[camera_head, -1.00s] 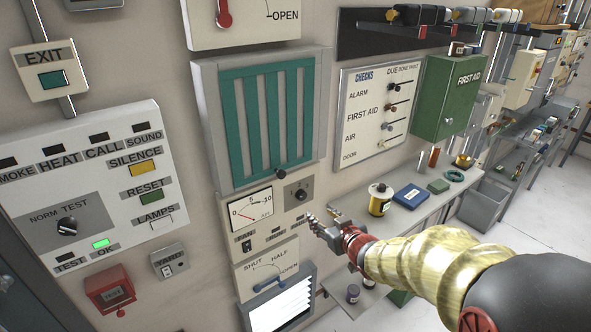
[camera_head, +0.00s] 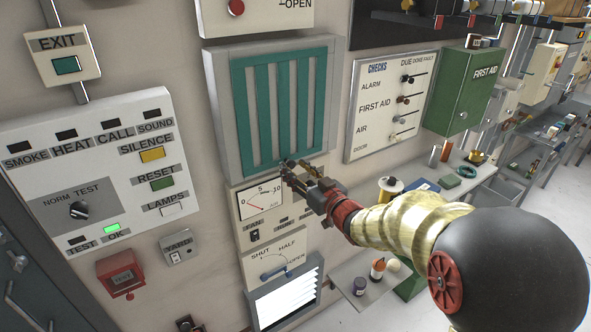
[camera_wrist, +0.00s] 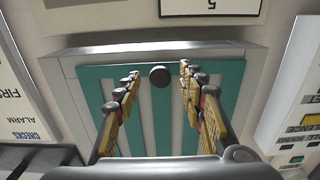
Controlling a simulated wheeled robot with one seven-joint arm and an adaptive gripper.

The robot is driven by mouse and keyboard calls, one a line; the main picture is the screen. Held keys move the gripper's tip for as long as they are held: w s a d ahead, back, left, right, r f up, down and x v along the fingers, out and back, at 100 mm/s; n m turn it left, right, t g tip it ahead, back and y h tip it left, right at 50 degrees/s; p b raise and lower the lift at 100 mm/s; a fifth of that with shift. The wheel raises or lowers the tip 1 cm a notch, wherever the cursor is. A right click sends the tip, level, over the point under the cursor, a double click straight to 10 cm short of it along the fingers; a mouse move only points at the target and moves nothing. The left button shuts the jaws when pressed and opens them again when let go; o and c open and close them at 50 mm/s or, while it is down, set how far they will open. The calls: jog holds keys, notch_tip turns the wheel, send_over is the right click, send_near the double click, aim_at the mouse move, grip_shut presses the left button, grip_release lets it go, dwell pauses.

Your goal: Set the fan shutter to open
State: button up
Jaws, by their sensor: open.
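A teal slatted shutter panel (camera_head: 283,108) in a grey frame is on the wall, with a dark round knob (camera_wrist: 160,76) near its lower edge. My gripper (camera_head: 288,168) is open in front of that lower edge. In the wrist view, which looks inverted, the knob lies between my open fingertips (camera_wrist: 160,72); contact cannot be told. In the head view my fingers largely cover the knob. Below, a panel marked SHUT, HALF, OPEN has a blue lever (camera_head: 275,273) above a bright white louvre (camera_head: 285,299). The lever's exact setting is hard to read.
An air gauge (camera_head: 261,202) and fan switch panel sit just below the shutter. A checks board (camera_head: 390,108) and green first aid box (camera_head: 460,92) are to the right. A shelf (camera_head: 365,297) with bottles stands below my arm.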

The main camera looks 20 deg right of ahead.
jog(key=shift+w+a, duration=0.1)
jog(key=shift+w, duration=0.2)
jog(key=shift+c, duration=0.5)
grip_shut()
